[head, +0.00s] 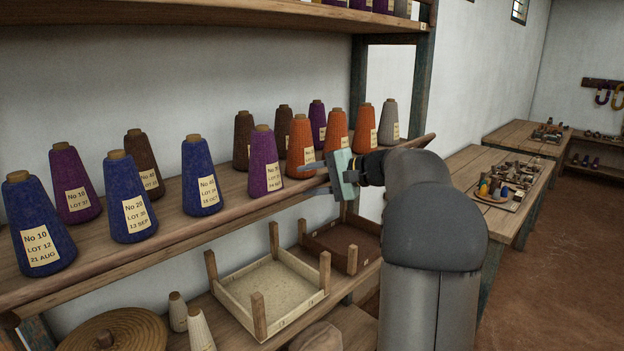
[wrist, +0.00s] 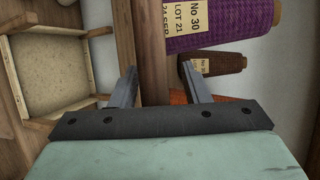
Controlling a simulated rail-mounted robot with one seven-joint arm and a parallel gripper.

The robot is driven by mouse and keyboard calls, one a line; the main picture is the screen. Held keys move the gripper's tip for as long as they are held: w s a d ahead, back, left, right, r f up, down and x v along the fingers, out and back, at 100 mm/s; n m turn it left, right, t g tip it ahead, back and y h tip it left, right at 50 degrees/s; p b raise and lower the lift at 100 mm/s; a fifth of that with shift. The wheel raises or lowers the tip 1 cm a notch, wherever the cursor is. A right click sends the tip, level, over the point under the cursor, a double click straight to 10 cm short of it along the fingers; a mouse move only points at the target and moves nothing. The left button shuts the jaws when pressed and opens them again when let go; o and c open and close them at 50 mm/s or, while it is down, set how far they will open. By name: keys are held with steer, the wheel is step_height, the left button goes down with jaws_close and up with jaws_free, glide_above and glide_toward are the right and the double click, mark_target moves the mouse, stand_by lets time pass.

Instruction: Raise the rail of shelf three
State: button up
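A long wooden rail (head: 232,220) runs along the front edge of the shelf that holds the yarn cones. In the wrist view the rail (wrist: 153,55) passes upright between my two fingers. My gripper (head: 312,179) is at the right part of this shelf, one finger above the rail and one below. In the wrist view my gripper (wrist: 158,85) has its fingers apart, one on each side of the rail. I see no firm contact, and the rail's far end is partly hidden by my arm.
A purple cone (head: 264,165) stands just behind the rail near my gripper; it also shows in the wrist view (wrist: 215,22). Orange cones (head: 301,150) stand close by. Below are a pale tray with corner posts (head: 292,316) and a dark tray (head: 368,243). A shelf (head: 230,12) overhangs above.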

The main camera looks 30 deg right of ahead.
steer(key=shift+s+d+r+p, duration=0.55)
steer(key=shift+s+d+r, duration=0.15)
steer(key=shift+d+r, duration=0.15)
steer(key=shift+s+d+r+p, duration=0.5)
steer(key=shift+s+d+r, duration=0.2)
steer(key=shift+r, duration=0.25)
steer(key=s+d+r+p, duration=0.5)
steer(key=s+d+r, duration=0.3)
steer(key=shift+d+r, duration=0.2)
steer(key=shift+r, duration=0.2)
stand_by(0.4)
steer(key=b+v, duration=0.1)
steer(key=v, duration=1.6)
steer(key=shift+s+r, duration=0.15)
steer(key=shift+s, duration=0.05)
